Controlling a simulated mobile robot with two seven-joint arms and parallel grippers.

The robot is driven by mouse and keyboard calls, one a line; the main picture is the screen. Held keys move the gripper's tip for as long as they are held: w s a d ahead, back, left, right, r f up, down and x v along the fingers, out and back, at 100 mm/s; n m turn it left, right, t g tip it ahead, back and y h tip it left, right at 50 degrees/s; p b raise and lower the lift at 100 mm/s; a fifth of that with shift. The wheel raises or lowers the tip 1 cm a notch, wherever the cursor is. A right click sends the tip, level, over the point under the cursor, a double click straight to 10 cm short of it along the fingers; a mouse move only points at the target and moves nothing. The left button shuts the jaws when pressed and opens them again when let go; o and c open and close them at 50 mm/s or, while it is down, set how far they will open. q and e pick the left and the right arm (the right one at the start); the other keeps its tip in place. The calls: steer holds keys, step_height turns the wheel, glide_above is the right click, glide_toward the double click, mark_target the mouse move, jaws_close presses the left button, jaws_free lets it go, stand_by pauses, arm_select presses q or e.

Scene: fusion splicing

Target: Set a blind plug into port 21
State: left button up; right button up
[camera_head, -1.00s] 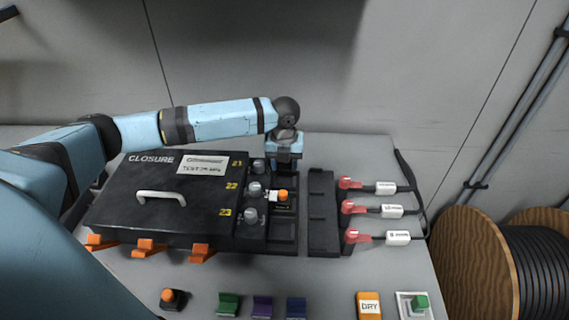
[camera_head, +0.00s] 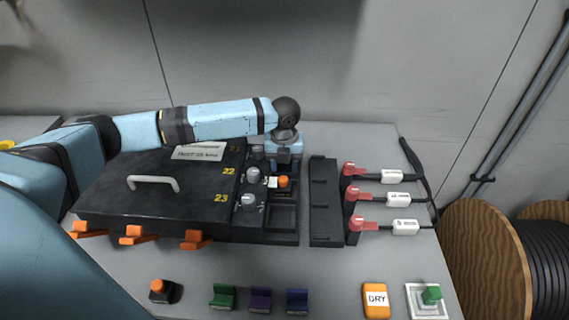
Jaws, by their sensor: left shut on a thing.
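The black closure (camera_head: 110,205) lies on the bench with a column of grey round port fittings on its right side. The label 21 is partly hidden by my left arm, and the fitting in that row (camera_head: 257,152) shows beside my gripper. My left gripper (camera_head: 284,166) points down just right of that fitting, at the back of the black compartments. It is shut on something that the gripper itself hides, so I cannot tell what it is. An orange-capped piece (camera_head: 283,181) with a white part sits in the row of port 22 (camera_head: 252,175). My right gripper is not in view.
A black slotted rail (camera_head: 325,225) and several red-ended cables with white tags (camera_head: 392,177) stand to the right.

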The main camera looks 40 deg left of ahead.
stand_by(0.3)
arm_select(q)
steer(key=o, duration=1)
steer(key=shift+w+d+f, duration=0.1)
steer(key=shift+d+r+p, duration=0.1)
steer(key=shift+r+p, duration=0.9)
steer(key=shift+r, duration=5.95)
